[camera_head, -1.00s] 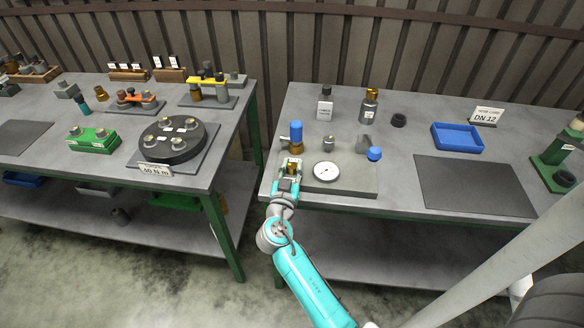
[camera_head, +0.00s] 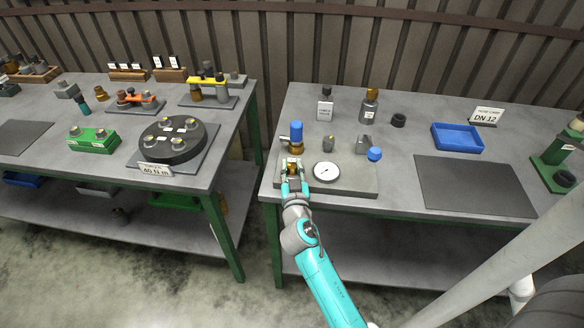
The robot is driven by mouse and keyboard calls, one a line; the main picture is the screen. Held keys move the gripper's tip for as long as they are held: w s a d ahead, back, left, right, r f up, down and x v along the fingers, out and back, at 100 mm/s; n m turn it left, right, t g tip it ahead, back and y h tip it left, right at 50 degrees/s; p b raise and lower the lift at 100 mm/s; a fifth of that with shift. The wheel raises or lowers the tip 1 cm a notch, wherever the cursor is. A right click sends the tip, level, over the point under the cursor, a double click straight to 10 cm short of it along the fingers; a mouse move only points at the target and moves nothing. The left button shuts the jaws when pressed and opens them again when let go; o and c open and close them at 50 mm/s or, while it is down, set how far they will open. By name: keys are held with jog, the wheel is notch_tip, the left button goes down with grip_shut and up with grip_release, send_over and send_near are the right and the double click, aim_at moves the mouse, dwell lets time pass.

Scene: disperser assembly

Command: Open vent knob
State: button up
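A flat grey plate (camera_head: 352,184) at the front left of the right bench carries the fittings. My gripper (camera_head: 292,168) is at its left end, with its fingers on either side of a small brass knob-like part (camera_head: 292,165). Whether the fingers touch it is too small to tell, and they hide its lower part. Just behind stands a brass fitting with a blue cap (camera_head: 296,132). A round white gauge (camera_head: 326,172) lies to the right. No label shows which part is the vent knob.
A small metal fitting (camera_head: 329,144) and a grey valve with a blue knob (camera_head: 374,154) stand behind the gauge. A bottle (camera_head: 325,109), a grey cylinder (camera_head: 369,108) and a blue tray (camera_head: 457,138) are further back. A dark mat (camera_head: 474,186) lies clear at right.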

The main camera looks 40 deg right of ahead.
jog(key=o, duration=0.5)
jog(key=shift+c, duration=0.2)
jog(key=v, duration=1.2)
